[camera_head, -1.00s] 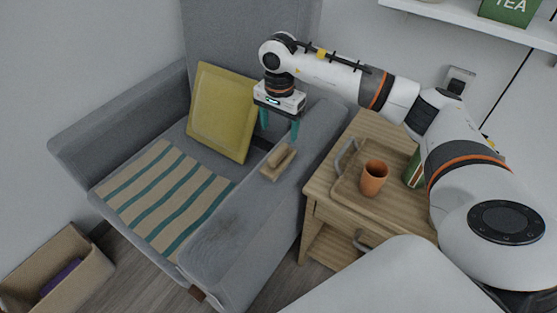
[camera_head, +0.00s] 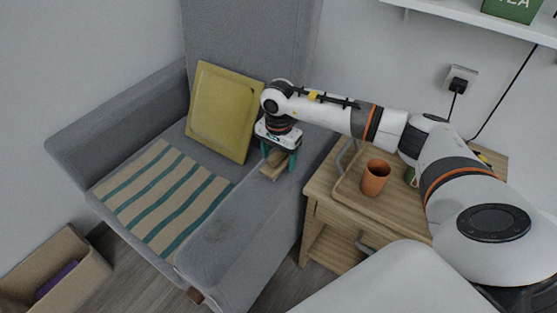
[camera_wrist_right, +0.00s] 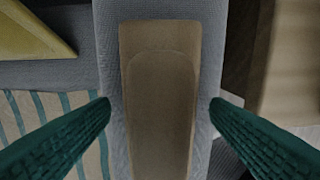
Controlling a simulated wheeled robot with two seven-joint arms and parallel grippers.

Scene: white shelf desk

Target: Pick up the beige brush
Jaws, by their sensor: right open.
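The beige brush (camera_head: 273,166) lies on the right armrest of the grey sofa in the head view. In the right wrist view the brush (camera_wrist_right: 160,100) fills the middle, lengthwise between the fingers. My right gripper (camera_head: 278,163) is open, with its teal fingers pointing down at the brush and partly hiding it. In the right wrist view the right gripper (camera_wrist_right: 160,112) has one finger on each side of the brush, with a gap showing near both visible tips. My left gripper is not in view.
A yellow cushion (camera_head: 222,110) leans on the sofa (camera_head: 225,240), beside a striped cloth (camera_head: 160,195). A wooden side table (camera_head: 325,205) stands right of the armrest, bearing a tray with an orange cup (camera_head: 375,178). A cardboard box (camera_head: 85,265) is at lower left.

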